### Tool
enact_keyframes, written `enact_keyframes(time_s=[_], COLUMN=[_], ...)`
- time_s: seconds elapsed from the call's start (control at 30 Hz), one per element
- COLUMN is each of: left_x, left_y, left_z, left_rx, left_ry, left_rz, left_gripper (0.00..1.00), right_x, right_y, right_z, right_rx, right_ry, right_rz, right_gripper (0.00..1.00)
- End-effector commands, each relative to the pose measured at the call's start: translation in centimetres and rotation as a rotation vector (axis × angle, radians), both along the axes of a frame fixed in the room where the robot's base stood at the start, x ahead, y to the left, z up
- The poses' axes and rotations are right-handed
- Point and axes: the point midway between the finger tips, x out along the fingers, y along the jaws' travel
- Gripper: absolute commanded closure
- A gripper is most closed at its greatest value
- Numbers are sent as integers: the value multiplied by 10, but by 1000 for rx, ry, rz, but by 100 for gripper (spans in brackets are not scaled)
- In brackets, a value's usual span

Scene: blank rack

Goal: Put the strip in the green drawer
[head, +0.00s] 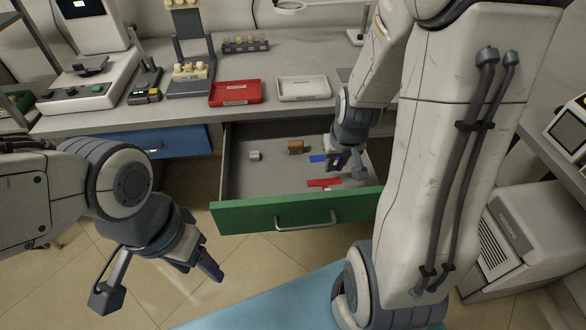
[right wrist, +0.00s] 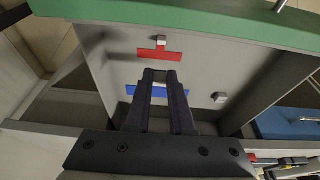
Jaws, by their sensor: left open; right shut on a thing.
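The green drawer (head: 262,216) stands pulled out below the bench, its grey inside in view; its green front edge also shows in the right wrist view (right wrist: 215,24). My right gripper (head: 343,170) reaches down over the drawer's right part. In the right wrist view its fingers (right wrist: 160,74) are close together, shut on a small dark piece that appears to be the strip; its shape is mostly hidden by the fingers. My left gripper (head: 158,278) is open and empty, outside the drawer at lower left.
A red tray (head: 236,100) and a white tray (head: 303,96) stand on the bench above.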

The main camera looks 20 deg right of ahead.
Motion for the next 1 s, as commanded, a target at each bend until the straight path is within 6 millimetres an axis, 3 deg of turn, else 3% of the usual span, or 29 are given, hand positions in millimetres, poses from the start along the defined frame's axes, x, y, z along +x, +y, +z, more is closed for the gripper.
enact_keyframes(time_s=[0.17, 0.4, 0.6, 0.77, 1.0], left_x=[0, 0, 0, 0, 0], left_y=[0, 0, 0, 0, 0], left_z=[-11, -35, -44, -47, -66], left_rx=[-1, -1, 0, 0, 0], left_ry=[-1, -1, 0, 0, 0], left_rz=[0, 0, 0, 0, 0], left_gripper=[40, 40, 40, 40, 40], right_x=[9, 56, 88, 97, 97], right_y=[5, 34, 51, 57, 57], right_z=[-13, -49, -68, -74, -108], right_rx=[2, 2, 2, 1, 2], right_ry=[5, 5, 5, 5, 5], right_rz=[-4, -1, -5, -7, -8], right_gripper=[100, 100, 100, 100, 100])
